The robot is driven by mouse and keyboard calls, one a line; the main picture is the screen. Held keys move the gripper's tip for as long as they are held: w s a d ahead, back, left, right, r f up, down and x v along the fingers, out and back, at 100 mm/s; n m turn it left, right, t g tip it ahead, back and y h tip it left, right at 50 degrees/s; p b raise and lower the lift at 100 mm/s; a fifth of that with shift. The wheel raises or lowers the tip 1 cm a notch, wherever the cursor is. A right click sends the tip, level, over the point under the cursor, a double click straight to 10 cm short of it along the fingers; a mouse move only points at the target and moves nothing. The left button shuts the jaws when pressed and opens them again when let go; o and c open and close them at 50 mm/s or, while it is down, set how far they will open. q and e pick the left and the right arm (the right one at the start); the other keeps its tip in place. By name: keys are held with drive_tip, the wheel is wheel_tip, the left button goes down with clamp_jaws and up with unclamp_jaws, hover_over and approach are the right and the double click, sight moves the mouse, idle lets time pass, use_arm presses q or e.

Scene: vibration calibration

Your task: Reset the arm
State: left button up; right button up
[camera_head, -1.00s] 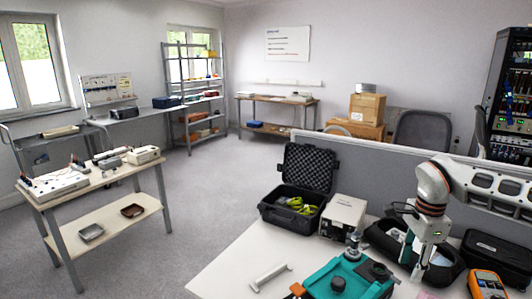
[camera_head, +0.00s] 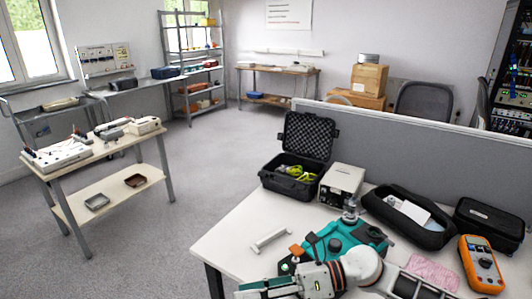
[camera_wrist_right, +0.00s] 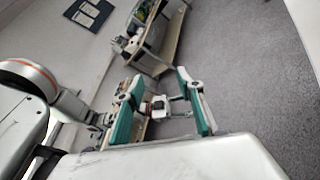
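My right arm is folded low across the front of the white bench (camera_head: 225,250) in the head view. Its gripper (camera_head: 255,291) is at the bottom edge, partly cut off, in front of the teal device. In the right wrist view the right gripper (camera_wrist_right: 158,95) has its two teal fingers spread apart, with nothing clearly held between them. The teal device (camera_head: 335,240) stands on the bench behind my arm, its front partly hidden by it. My left gripper is not in view.
A white bar-shaped part (camera_head: 270,240) lies near the bench's left edge. An open black case (camera_head: 290,180), a grey box instrument (camera_head: 341,185), a black pouch (camera_head: 408,215) and an orange multimeter (camera_head: 480,264) crowd the bench. A grey partition (camera_head: 400,145) stands behind.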

drive_tip(key=w+d+f+m+t+h, duration=0.3)
drive_tip(key=m+t, duration=0.5)
drive_tip(key=m, duration=0.6)
drive_tip(key=w+d+f+m+t+h, duration=0.1)
drive_tip(key=w+d+f+m+t, duration=0.15)
drive_tip(key=d+m+t, duration=0.85)
drive_tip(key=s+d+f+m+g+h, duration=0.3)
drive_tip(key=s+f+m, duration=0.4)
drive_tip(key=f, duration=0.3)
drive_tip(key=s+d+f+m+g+h, duration=0.3)
drive_tip(key=s+d+f+m+h, duration=0.3)
drive_tip(key=s+f+m, duration=0.2)
wheel_tip(320, 180, down, 3)
drive_tip(key=shift+s+d+m+g, duration=0.3)
drive_tip(key=shift+d+m, duration=0.1)
drive_tip(key=shift+m, duration=0.8)
